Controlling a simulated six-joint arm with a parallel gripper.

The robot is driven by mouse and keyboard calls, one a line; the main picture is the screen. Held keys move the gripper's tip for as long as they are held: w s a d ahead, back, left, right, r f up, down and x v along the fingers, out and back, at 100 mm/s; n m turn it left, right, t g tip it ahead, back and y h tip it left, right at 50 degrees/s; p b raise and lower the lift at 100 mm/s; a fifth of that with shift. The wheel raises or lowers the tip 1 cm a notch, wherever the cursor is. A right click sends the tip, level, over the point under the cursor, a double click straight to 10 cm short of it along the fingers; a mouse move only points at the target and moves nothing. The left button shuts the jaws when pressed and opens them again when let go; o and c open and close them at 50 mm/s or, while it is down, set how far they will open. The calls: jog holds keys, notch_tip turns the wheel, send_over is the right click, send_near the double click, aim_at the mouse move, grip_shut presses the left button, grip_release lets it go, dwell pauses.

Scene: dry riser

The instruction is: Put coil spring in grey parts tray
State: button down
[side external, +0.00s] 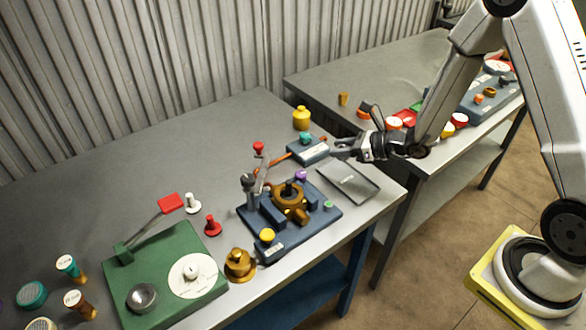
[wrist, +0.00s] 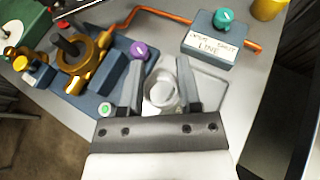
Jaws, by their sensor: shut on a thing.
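The coil spring (wrist: 162,92) shows in the wrist view as a pale grey, ring-shaped piece seen from its end. It is between the two dark fingers of my gripper (wrist: 160,66), which is shut on it. The grey parts tray (wrist: 212,92) is a flat, shallow tray partly hidden behind the fingers and spring. In the side view, the tray (side external: 350,184) lies near the table's right edge, and my gripper (side external: 340,148) is above its far side. The spring is too small to make out in the side view. I cannot tell the exact height above the tray.
A blue base with a bronze valve (side external: 290,198) stands left of the tray. A labelled blue block (side external: 307,152) with a teal knob and copper pipe is behind it. A yellow weight-shaped piece (side external: 302,118) stands farther back. A second table (side external: 400,75) with parts is behind.

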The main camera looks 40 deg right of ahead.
jog(key=s+d+f+m+h, duration=0.1)
jog(key=d+f+m+h, duration=0.1)
jog(key=d, duration=0.2)
send_over(349, 181)
jog(key=shift+t, duration=0.4)
jog(key=shift+s+f, duration=0.1)
jog(key=shift+f, duration=1.95)
jog(key=shift+f, duration=1.8)
jog(key=shift+f, duration=0.1)
jog(key=shift+c, duration=1.4)
grip_release()
